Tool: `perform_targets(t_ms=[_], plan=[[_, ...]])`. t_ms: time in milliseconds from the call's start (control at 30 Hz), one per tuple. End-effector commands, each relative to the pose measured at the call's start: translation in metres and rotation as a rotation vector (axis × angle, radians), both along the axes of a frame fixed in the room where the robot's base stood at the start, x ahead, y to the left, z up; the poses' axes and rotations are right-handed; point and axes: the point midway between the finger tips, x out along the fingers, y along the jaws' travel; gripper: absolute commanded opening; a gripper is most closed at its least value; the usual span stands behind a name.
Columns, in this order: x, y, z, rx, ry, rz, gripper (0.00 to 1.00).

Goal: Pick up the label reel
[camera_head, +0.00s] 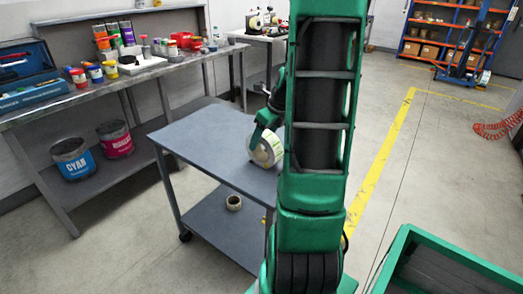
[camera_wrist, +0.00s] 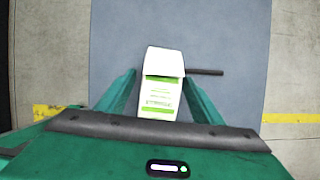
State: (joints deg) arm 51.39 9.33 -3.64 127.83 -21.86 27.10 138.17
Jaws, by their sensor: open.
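The label reel (camera_head: 268,150) is a white roll with green-printed labels. It stands on its rim on the top of a grey cart (camera_head: 205,140). In the wrist view the label reel (camera_wrist: 160,88) lies between the two green fingers of my gripper (camera_wrist: 160,95). In the head view my gripper (camera_head: 266,118) is at the reel's top, partly hidden behind my own arm. A dark rod (camera_wrist: 205,72) shows beside the reel in the wrist view.
A tape roll (camera_head: 233,202) lies on the cart's lower shelf. A workbench (camera_head: 150,75) with bottles and a blue toolbox (camera_head: 30,75) is at the left; cyan (camera_head: 73,158) and magenta (camera_head: 115,139) buckets are below. A green bin (camera_head: 450,262) is at front right. The cart's left top is clear.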

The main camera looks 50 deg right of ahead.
Motion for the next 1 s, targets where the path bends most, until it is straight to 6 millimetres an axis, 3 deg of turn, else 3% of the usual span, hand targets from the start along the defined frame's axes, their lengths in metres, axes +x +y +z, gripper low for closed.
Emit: perform_targets(t_ms=[233,400,500,767,1000], plan=[[0.000,0.000,-0.001,-0.001,0.000,0.000,0.59],[0.000,0.000,-0.001,-0.001,0.000,0.000,0.18],[0.001,-0.001,0.000,-0.002,-0.001,-0.001,0.00],[0.001,-0.001,0.002,-0.002,-0.001,-0.001,0.00],[0.001,-0.002,0.034,-0.006,-0.004,0.000,0.00]])
